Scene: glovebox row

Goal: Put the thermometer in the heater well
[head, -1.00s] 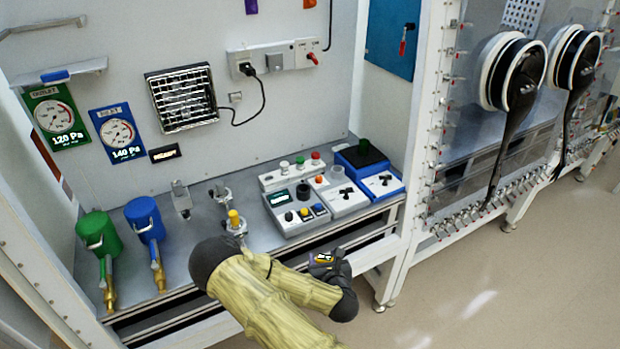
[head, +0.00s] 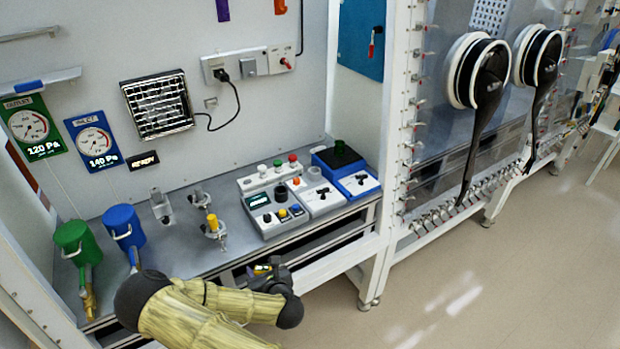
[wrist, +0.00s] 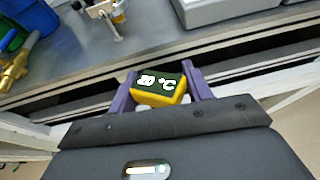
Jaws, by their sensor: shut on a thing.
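The thermometer (wrist: 160,90) has a yellow body and a dark display reading 20 °C in the wrist view. My gripper (wrist: 168,80) is shut on it, its purple fingers on either side. The thermometer's lower part is hidden. No label marks the heater well. A dark round opening (head: 281,193) on the left grey box could be it, but I cannot tell.
Metal holders stand on the bench (head: 185,245), one with a yellow-topped piece (head: 212,222). A blue box (head: 343,165) stands at right. The bench has a railed front edge.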

